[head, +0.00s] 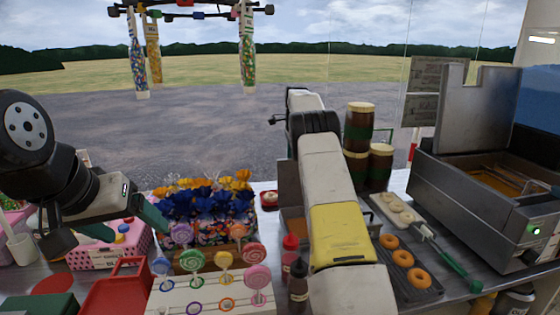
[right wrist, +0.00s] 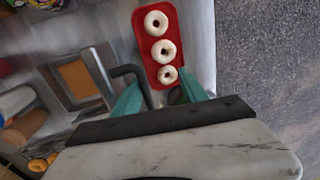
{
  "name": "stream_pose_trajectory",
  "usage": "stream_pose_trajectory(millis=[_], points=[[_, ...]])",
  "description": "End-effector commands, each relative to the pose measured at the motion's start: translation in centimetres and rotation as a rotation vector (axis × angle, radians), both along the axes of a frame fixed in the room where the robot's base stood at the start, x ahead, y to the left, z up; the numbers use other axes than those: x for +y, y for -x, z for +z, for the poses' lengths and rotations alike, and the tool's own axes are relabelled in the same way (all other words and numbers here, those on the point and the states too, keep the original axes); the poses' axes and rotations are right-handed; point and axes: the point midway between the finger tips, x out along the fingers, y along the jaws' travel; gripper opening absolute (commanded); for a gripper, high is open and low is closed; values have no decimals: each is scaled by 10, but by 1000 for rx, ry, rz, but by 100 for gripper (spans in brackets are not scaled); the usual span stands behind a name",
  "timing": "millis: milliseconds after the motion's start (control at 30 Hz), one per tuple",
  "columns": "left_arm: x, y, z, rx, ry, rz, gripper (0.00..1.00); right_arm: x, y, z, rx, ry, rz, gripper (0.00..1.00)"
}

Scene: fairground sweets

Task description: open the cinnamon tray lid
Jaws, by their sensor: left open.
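The cinnamon tray (right wrist: 62,96) is a metal box with a flat brown surface inside, left of centre in the right wrist view. Its lid (right wrist: 101,72) appears raised, seen nearly edge-on along the tray's right side. A dark bent handle (right wrist: 130,70) runs from the lid to between the green fingers of my right gripper (right wrist: 160,97). The fingers are apart; I cannot tell whether they touch the handle. In the head view my right arm hides part of the tray (head: 293,220) and the right gripper. My left gripper (head: 122,223) is open and empty above the pink box.
A red tray (right wrist: 143,22) with white doughnuts lies just beyond my right fingers. Lollipops in a white stand (head: 190,303) and sauce bottles (head: 298,285) are near the front. The pink box (head: 85,258) is left. A fryer (head: 470,205) and doughnut rack (head: 425,290) are right.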

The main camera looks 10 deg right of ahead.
Motion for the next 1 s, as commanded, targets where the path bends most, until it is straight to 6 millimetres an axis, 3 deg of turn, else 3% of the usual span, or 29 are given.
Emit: stream_pose_trajectory(millis=[433,800,1000], points=[[0,0,0,-1,0,0,78,4,-2,7,-12,-5,4,33],[0,0,0,-1,0,0,78,2,10,64,-11,-1,2,33],[0,0,0,-1,0,0,78,1,14,77,-4,0,2,33]])
